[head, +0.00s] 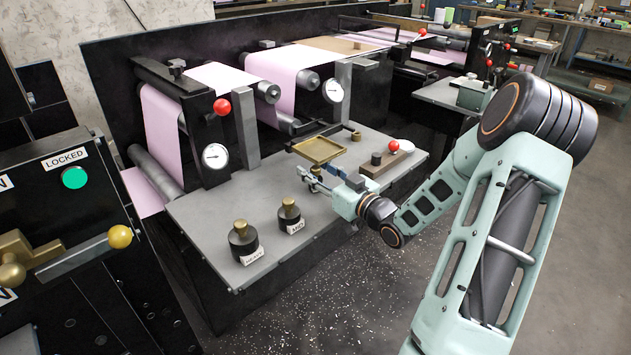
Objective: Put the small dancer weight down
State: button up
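My gripper (309,181) is over the grey table, just below and in front of a square brass tray (321,149). A small brass-coloured bit (316,170) shows at its fingers. I cannot tell whether this is the top of the small weight or part of the tray's mount. The fingers are too small to tell open from shut. Two black weights with brass knobs stand upright on the table: one labelled HEAVY (242,240) and one labelled MID (289,215). No weight labelled small is clearly visible. A small dark cylinder (376,158) stands by the wooden block, right of my gripper.
The grey table (205,215) has bare room left of the weights. A wooden block (385,163) and a red-knobbed lever (393,146) are at right. Rollers with pink web (162,135) and gauges (215,156) stand behind.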

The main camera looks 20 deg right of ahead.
grip_shut()
jog(key=shift+r, duration=0.1)
dwell(0.3)
jog(key=shift+r+p, duration=0.4)
jog(key=shift+p, duration=0.1)
jog(key=p+v, duration=0.3)
jog(key=v, duration=1.5)
jog(key=shift+f, duration=0.15)
jog(key=shift+d, duration=0.1)
